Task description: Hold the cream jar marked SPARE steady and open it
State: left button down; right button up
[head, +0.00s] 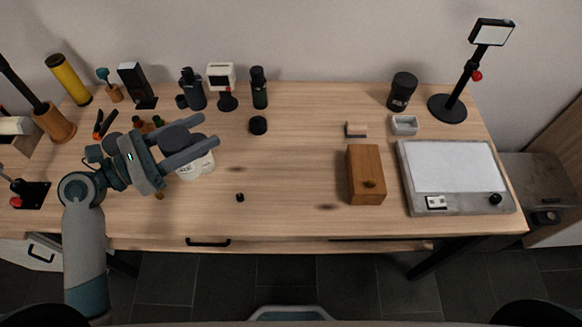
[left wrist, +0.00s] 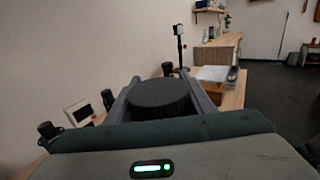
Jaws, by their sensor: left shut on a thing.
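The cream jar (head: 197,167) is a pale round jar with dark lettering, only partly readable, and a wide dark lid (head: 174,137). It is left of the table's middle. My left gripper (head: 190,138) reaches in from the left, with one finger on each side of the jar's upper part. It is shut on the jar. The lower finger hides part of the jar, so I cannot tell whether the grip is on the lid or just below it. In the left wrist view the dark lid (left wrist: 160,94) sits between both fingers. My right gripper is not in view.
A dark puck (head: 258,125) and a small black knob (head: 240,197) lie near the jar. Bottles and a small white-faced device (head: 221,80) stand behind it. A wooden box (head: 366,174) and a grey-framed white board (head: 450,172) are at right. The table's front middle is mostly clear.

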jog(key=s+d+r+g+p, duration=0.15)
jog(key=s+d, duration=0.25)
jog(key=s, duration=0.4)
pick_arm(q)
jog(key=w+d+f+n+t+y+p, duration=0.1)
jog(key=w+d+f+n+t+p, duration=0.2)
jog(key=d, duration=0.5)
jog(key=w+d+f+y+p, duration=0.2)
jog(key=w+d+p, duration=0.25)
jog(key=d, duration=0.35)
jog(key=s+d+t+p, duration=0.1)
jog(key=s+d+p, duration=0.1)
jog(key=d, duration=1.3)
jog(key=shift+s+r+n+y+p, duration=0.15)
jog(key=shift+n+y+p, duration=0.15)
jog(key=shift+p, duration=0.35)
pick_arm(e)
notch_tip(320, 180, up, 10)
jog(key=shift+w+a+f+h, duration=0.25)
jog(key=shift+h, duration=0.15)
pick_arm(q)
jog(key=w+a+f+b, duration=0.6)
jog(key=a+f+b, duration=0.1)
jog(key=a+b, duration=0.2)
jog(key=shift+w+a+b, duration=0.25)
jog(key=shift+a+b, duration=0.05)
jog(key=shift+a, duration=0.05)
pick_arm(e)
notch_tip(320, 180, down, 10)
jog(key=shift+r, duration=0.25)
